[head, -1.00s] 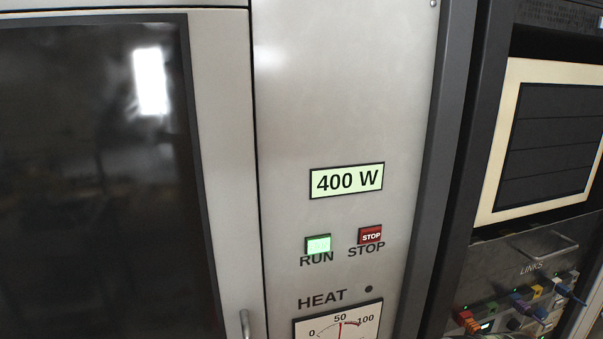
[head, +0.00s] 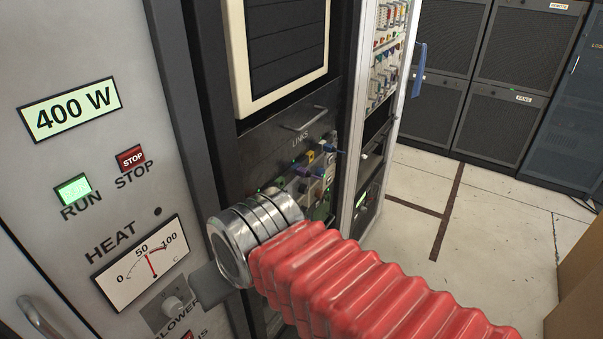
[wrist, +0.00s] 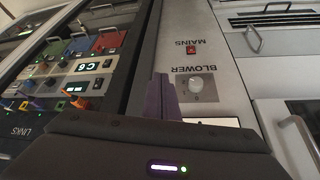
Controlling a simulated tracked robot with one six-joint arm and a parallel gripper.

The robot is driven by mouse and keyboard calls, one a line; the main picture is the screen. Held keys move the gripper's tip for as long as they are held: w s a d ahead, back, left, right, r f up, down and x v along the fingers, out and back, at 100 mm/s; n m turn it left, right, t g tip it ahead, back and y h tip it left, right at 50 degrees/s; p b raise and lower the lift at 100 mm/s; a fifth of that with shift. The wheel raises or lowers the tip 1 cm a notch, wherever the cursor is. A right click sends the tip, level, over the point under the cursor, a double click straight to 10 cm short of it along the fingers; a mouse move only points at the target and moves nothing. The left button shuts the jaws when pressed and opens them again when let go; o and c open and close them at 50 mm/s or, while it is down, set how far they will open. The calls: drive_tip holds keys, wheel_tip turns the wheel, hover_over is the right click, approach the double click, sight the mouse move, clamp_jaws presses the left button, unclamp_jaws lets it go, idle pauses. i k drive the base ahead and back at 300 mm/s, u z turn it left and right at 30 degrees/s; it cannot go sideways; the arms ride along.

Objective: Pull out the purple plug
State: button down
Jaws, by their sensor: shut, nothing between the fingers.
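The LINKS panel (head: 290,190) is in the rack just right of the transmitter cabinet in the head view. A small purple plug (head: 303,170) shows on it beside yellow and blue plugs, partly crowded by its neighbours. The panel also shows at the left of the wrist view (wrist: 20,131), with several coloured plugs and cables; which one is purple there is too small to tell surely. My gripper (wrist: 161,80) is shut and empty, its fingers pointing toward the blower knob area of the cabinet. In the head view, my arm hides the lower part of the panel.
The cabinet has a HEAT meter (head: 140,262), a RUN button (head: 73,190), a STOP button (head: 131,158) and a BLOWER knob (wrist: 196,85). Free floor (head: 500,230) lies further right.

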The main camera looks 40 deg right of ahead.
sight(303, 172)
drive_tip(key=u, duration=0.05)
drive_tip(key=k, duration=1)
drive_tip(key=z, duration=1.1)
drive_tip(key=i, duration=0.9)
drive_tip(key=u, duration=0.15)
